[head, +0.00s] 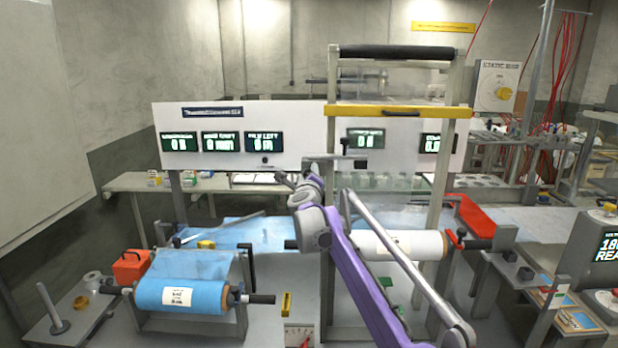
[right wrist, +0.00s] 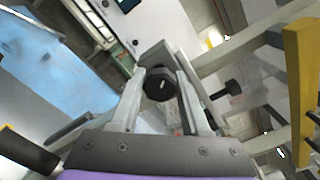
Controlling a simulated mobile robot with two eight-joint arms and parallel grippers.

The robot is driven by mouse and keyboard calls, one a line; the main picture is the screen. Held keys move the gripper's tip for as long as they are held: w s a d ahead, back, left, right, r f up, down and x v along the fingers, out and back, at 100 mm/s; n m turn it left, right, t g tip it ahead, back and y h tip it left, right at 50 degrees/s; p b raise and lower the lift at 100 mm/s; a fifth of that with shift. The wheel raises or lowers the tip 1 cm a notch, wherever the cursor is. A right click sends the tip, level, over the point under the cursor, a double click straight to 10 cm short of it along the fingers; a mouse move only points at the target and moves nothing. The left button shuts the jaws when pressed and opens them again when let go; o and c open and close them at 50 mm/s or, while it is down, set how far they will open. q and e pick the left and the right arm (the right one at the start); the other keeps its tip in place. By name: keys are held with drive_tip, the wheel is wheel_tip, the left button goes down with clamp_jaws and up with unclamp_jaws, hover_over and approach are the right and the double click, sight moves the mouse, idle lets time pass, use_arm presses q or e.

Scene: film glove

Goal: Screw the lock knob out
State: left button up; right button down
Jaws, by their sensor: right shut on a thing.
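The lock knob, a black many-sided knob (right wrist: 160,86), sits on a grey bracket in the right wrist view. My right gripper (right wrist: 161,92) has its two pale fingers on either side of this knob and is shut on it. In the head view my purple right arm rises from the lower right, with its wrist in front of the machine's middle, below the white display panel (head: 300,112). The held knob is not clearly visible there. My left gripper is not in view.
A second black knob on a shaft (right wrist: 232,88) is beside the held one. A yellow bar (head: 400,111) crosses the frame above. A blue film roll (head: 150,294) lies at lower left, and a white roll (head: 365,243) is behind my arm. An orange-red tray (head: 474,217) stands right.

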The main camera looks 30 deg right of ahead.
drive_tip(key=n+b, duration=0.1)
drive_tip(key=n, duration=0.4)
drive_tip(key=shift+n, duration=0.3)
drive_tip(key=n+b, duration=0.1)
drive_tip(key=n, duration=0.5)
drive_tip(key=shift+b, duration=0.35)
drive_tip(key=n+b, duration=0.1)
drive_tip(key=n, duration=0.4)
drive_tip(key=shift+n, duration=0.4)
drive_tip(key=n, duration=0.6)
drive_tip(key=shift+b, duration=0.35)
drive_tip(key=n, duration=0.5)
drive_tip(key=shift+d+n, duration=0.1)
drive_tip(key=shift+n, duration=0.2)
drive_tip(key=n+b, duration=0.1)
drive_tip(key=n, duration=0.5)
drive_tip(key=shift+s, duration=0.1)
drive_tip(key=n, duration=0.6)
drive_tip(key=shift+r+n, duration=0.1)
drive_tip(key=shift+n, duration=0.3)
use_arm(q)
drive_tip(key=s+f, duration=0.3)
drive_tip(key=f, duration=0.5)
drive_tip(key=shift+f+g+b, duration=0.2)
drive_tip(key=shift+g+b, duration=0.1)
use_arm(e)
drive_tip(key=n, duration=0.5)
drive_tip(key=shift+n, duration=0.3)
